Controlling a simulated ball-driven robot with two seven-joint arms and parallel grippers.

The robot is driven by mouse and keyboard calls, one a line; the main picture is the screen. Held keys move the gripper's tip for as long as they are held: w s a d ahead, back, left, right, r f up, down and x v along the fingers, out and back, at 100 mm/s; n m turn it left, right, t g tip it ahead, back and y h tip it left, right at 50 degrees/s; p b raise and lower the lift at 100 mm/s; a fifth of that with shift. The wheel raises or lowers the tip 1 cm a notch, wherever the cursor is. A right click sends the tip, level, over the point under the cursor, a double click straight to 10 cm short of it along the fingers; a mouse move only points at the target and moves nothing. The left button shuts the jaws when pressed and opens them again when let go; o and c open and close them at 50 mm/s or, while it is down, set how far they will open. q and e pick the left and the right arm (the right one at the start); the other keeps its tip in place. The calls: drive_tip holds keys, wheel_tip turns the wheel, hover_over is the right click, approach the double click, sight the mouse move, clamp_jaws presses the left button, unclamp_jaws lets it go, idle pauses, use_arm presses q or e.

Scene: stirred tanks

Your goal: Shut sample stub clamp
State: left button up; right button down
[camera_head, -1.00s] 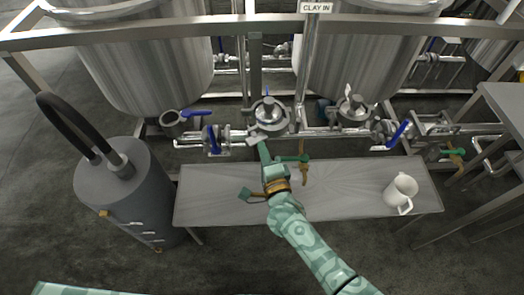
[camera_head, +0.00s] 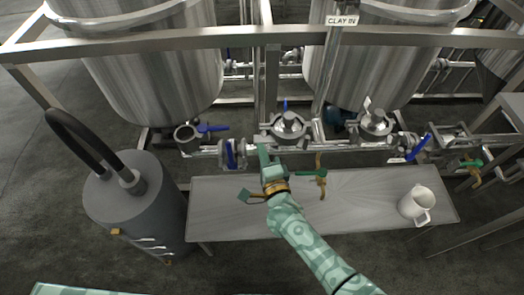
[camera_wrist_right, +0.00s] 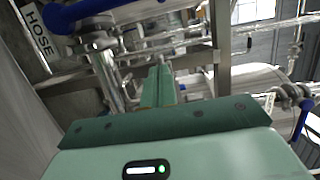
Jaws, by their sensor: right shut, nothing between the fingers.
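My right gripper (camera_head: 263,150) is shut and empty. Its fingertips reach the horizontal pipe (camera_head: 345,146) behind the bench. A small metal fitting (camera_head: 262,138) shows just behind the tips; I cannot make out whether it is the sample stub clamp, whether it is open, or whether the tips touch it. A green-handled brass valve (camera_head: 320,180) is to the right of the gripper. In the right wrist view, the closed fingers (camera_wrist_right: 158,85) point towards pipework, and no clamp can be made out clearly. My left gripper is not in view.
A grey bench (camera_head: 385,190) lies under my right arm, with a white mug (camera_head: 415,203) at its right. A blue-handled valve (camera_head: 233,153) is just left of the gripper. A grey cylinder with a hose (camera_head: 135,205) stands left. Steel tanks (camera_head: 155,70) stand behind.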

drive_tip(key=shift+w+a+r, duration=0.15)
drive_tip(key=shift+w+r, duration=0.05)
drive_tip(key=shift+r, duration=0.1)
drive_tip(key=p+v, duration=0.3)
drive_tip(key=v, duration=1.3)
drive_tip(key=shift+s+f, duration=0.35)
drive_tip(key=shift+s, duration=0.05)
